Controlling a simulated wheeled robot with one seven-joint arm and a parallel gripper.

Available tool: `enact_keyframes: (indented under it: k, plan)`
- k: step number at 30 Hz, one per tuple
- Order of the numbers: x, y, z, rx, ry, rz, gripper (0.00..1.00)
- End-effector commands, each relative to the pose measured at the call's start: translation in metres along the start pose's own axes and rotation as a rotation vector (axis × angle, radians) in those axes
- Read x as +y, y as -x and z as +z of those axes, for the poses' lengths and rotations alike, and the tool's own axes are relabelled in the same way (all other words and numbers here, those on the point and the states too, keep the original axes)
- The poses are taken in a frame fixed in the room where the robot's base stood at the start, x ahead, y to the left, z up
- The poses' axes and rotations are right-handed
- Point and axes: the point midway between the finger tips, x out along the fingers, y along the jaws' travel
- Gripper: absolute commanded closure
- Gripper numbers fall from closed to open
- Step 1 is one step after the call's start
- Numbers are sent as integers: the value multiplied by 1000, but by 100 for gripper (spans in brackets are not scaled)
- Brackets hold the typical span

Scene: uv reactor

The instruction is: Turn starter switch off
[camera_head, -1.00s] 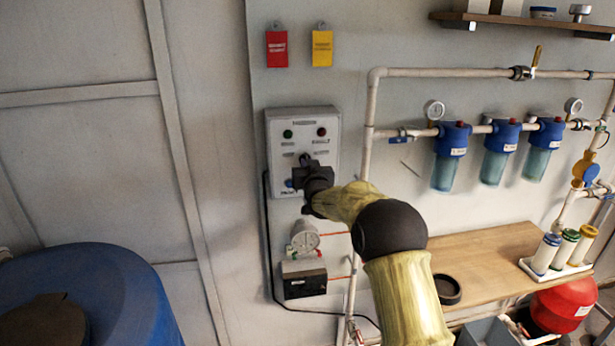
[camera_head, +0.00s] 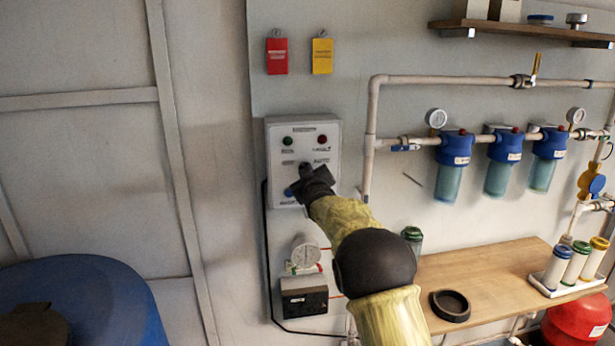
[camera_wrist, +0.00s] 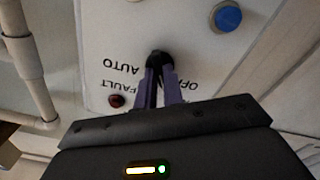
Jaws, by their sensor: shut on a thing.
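The grey starter box (camera_head: 328,134) is fixed to the wall in the head view. It has a green lamp, a red lamp and a blue button (camera_wrist: 228,17). The black starter switch (camera_wrist: 158,56) is in the middle of the box face, between the labels "AUTO" and a partly hidden one beginning "OF". My gripper (camera_wrist: 160,75) is shut on the switch, with its fingers on both sides of the knob. In the head view my gripper (camera_head: 308,174) covers most of the switch, so its exact pointing direction is hard to tell.
A gauge (camera_head: 304,251) and a small dark box (camera_head: 304,297) are below the starter box. A white pipe (camera_head: 371,140) runs close on its right, with blue filters beyond. A blue barrel (camera_head: 85,300) stands at the lower left. A wooden bench (camera_head: 490,275) is on the right.

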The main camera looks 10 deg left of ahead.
Motion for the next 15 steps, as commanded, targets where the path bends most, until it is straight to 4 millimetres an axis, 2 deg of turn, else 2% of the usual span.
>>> enact_keyframes:
  k: [8,9,12,15]
  plan:
    - [0,0,0,0,4,-1,100]
    - [0,0,0,0,4,-1,87]
    - [0,0,0,0,3,-1,69]
    - [0,0,0,0,2,-1,69]
